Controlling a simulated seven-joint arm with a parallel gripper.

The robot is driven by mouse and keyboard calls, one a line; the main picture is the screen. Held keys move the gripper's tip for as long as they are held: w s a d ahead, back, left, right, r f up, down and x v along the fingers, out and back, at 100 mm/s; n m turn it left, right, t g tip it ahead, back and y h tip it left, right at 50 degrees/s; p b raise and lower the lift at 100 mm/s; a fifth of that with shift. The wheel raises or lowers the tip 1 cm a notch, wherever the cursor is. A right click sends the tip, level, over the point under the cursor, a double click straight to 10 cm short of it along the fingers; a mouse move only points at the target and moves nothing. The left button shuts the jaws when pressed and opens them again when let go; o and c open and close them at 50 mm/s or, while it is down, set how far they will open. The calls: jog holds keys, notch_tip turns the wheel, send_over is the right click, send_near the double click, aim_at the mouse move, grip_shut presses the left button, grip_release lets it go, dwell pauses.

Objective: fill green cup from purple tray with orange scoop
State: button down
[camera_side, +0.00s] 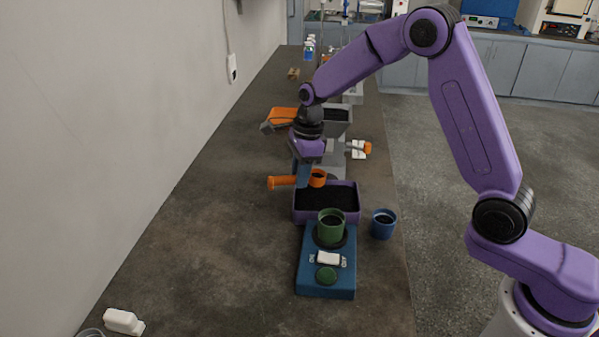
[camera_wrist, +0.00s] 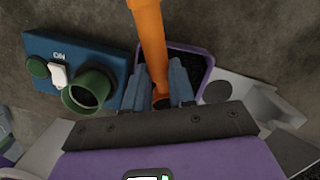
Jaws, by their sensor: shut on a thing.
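The orange scoop (camera_side: 282,183) is held by my gripper (camera_side: 303,176), which is shut on its handle. The scoop's handle points left and its bowl (camera_side: 317,175) is over the far edge of the purple tray. The handle also shows between my blue fingers in the wrist view (camera_wrist: 151,40). The purple tray (camera_side: 298,214) holds dark granules (camera_side: 325,196). The green cup (camera_side: 330,231) stands upright on a blue device (camera_side: 313,284) in front of the tray; it also shows in the wrist view (camera_wrist: 77,104). I cannot tell what fills the scoop bowl or the cup.
A blue cup (camera_side: 383,226) stands right of the tray, near the table's right edge. The blue device has a white switch (camera_side: 328,259) and a green button (camera_side: 326,276). A grey machine with an orange part (camera_side: 284,116) is behind. The table's left front is mostly clear.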

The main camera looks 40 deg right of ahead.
jog(key=shift+d+f+t+y, duration=0.15)
jog(key=shift+f+t+y, duration=0.2)
jog(key=shift+y, duration=0.55)
jog(key=shift+s+d+r+t+y, duration=0.1)
jog(key=shift+r+t+y, duration=0.1)
jog(key=shift+y, duration=0.3)
jog(key=shift+s+d+r+t+y, duration=0.1)
jog(key=shift+r+y, duration=0.1)
jog(key=shift+y, duration=0.3)
jog(key=shift+s+d+r+t+y, duration=0.1)
jog(key=shift+d+r+t+y, duration=0.15)
jog(key=shift+y, duration=0.4)
jog(key=shift+d+r+t+y, duration=0.1)
jog(key=shift+d+r+y, duration=0.2)
jog(key=shift+y, duration=0.35)
jog(key=shift+s+d+r+t+y, duration=0.15)
jog(key=shift+d+r+t+y, duration=0.25)
jog(key=shift+y, duration=0.6)
jog(key=shift+s+d+r+t+y, duration=0.15)
jog(key=shift+d+r+t+y, duration=0.25)
jog(key=shift+y, duration=0.6)
jog(key=shift+d+f, duration=0.1)
jog(key=shift+s+d+y, duration=0.15)
jog(key=shift+d+y, duration=0.2)
jog(key=shift+y, duration=0.35)
jog(key=shift+s+d+r+t+y, duration=0.1)
jog(key=shift+d+r+t+y, duration=0.1)
jog(key=shift+d+t+y, duration=0.3)
